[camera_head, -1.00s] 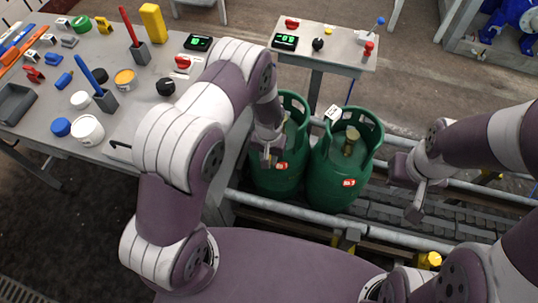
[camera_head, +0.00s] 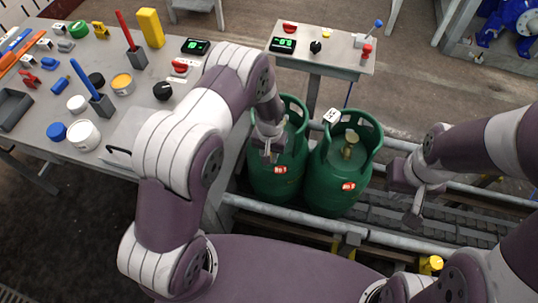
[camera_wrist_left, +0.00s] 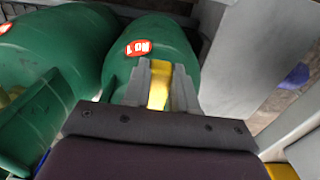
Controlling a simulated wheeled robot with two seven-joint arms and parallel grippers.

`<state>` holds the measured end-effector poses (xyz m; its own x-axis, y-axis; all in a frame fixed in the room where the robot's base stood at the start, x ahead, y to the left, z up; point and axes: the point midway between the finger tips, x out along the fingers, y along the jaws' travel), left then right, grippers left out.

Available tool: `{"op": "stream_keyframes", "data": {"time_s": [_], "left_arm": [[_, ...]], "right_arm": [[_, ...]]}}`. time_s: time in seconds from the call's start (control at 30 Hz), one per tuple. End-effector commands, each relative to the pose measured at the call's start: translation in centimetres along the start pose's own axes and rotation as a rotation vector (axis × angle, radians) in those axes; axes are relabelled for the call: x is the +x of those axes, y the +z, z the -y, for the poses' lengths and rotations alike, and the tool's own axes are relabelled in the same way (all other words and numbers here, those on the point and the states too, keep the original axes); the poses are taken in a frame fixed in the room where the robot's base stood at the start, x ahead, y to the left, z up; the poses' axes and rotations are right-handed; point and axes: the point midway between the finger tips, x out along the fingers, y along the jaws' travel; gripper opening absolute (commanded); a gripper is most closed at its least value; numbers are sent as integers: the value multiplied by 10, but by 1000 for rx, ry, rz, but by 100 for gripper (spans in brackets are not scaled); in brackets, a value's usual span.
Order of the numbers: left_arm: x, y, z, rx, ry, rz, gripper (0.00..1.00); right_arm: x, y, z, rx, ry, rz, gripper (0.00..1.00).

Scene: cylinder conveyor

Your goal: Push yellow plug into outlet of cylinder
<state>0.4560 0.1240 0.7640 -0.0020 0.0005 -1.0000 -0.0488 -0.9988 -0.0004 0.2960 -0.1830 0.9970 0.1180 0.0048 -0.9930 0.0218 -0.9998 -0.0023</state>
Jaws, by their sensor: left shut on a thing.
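Two green gas cylinders stand side by side on the conveyor: the left cylinder (camera_head: 270,182) and the right cylinder (camera_head: 332,188). The right one shows its brass valve (camera_head: 348,148) inside the collar. My left gripper (camera_head: 268,154) is over the near side of the left cylinder's collar and partly hides its valve. In the left wrist view it is shut on the yellow plug (camera_wrist_left: 158,86), with a green cylinder (camera_wrist_left: 168,36) just beyond. Whether the plug touches the outlet cannot be seen. My right gripper (camera_head: 415,214) hangs away to the right of the cylinders; its fingers are unclear.
A metal rail (camera_head: 300,217) runs along the near side of the conveyor. A workbench (camera_head: 50,107) with tools, blocks and pots is at left. A small control table (camera_head: 335,62) stands behind the cylinders.

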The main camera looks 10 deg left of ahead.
Motion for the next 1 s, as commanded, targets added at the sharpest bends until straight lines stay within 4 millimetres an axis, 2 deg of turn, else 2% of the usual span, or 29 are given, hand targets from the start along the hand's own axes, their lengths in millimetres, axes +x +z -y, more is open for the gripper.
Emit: {"op": "stream_keyframes", "data": {"time_s": [0.13, 0.17, 0.2, 0.23, 0.57, 0.67, 0.9, 1.0], "left_arm": [[0, -6, 0, 0, 1, -5, 0], [-1, -5, 0, 0, 1, -5, 36], [-1, -5, 0, 0, 1, -5, 49], [-1, -5, 0, 0, 1, -5, 56], [-5, -5, 0, 0, 1, -5, 56], [-22, -6, 0, 0, 1, -7, 56], [-88, -6, 0, 0, 1, -9, 56], [-108, -5, 0, 0, 1, -6, 56]], "right_arm": [[3, 0, 0, 0, 0, 0, 0], [2, 0, 0, 0, 0, 0, 0], [2, 0, 0, 0, 0, 0, 0], [2, 0, 0, 0, 0, 0, 0], [2, 0, 0, 0, 0, 0, 0], [3, 0, 0, 0, 0, 0, 0], [7, 1, 0, 0, 0, 0, 0], [8, 1, 0, 0, 0, 0, 0]]}}
